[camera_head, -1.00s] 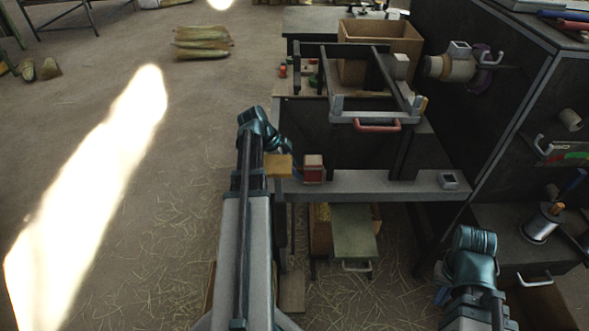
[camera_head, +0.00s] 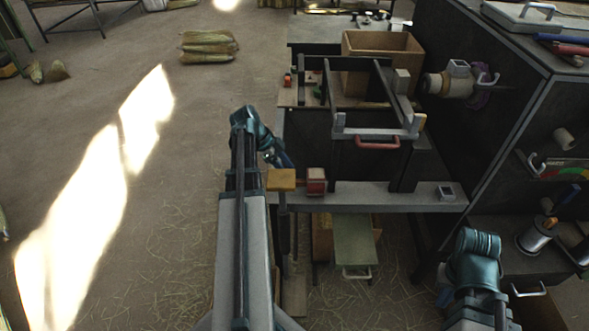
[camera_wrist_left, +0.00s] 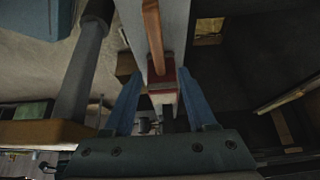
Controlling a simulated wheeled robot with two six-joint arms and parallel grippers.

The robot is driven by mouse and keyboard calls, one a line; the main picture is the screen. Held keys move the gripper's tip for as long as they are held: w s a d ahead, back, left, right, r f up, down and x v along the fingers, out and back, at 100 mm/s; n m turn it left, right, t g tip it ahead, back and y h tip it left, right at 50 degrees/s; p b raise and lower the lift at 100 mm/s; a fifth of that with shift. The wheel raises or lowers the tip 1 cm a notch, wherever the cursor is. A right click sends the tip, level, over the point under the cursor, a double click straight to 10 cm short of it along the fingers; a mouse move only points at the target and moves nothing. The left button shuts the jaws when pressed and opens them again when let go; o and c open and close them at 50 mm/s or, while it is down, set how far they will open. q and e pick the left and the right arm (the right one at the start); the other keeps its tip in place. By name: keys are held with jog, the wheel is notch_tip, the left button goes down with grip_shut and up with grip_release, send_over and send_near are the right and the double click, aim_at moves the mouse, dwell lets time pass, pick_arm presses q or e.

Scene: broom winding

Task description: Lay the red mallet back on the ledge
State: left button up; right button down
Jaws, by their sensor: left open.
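The red mallet (camera_head: 316,181) shows as a red block with a pale top at the left part of the grey ledge (camera_head: 390,197), and appears to rest on it. In the left wrist view its red head (camera_wrist_left: 166,82) and wooden handle (camera_wrist_left: 152,35) lie along a grey surface. My left gripper (camera_wrist_left: 160,78) is open, a finger on each side of the head in that view; contact cannot be told. In the head view my left gripper (camera_head: 280,158) is mostly hidden by its arm. My right gripper (camera_head: 445,296) is low at the right, its jaws unclear.
A wooden block (camera_head: 281,180) on a dark post stands just left of the mallet. A frame with a red handle (camera_head: 377,142) and a cardboard box (camera_head: 383,58) are behind the ledge. A small metal piece (camera_head: 446,193) sits at its right end.

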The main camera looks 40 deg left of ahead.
pick_arm(q)
jog(key=p+v, duration=0.5)
jog(key=v, duration=0.2)
jog(key=shift+r, duration=0.2)
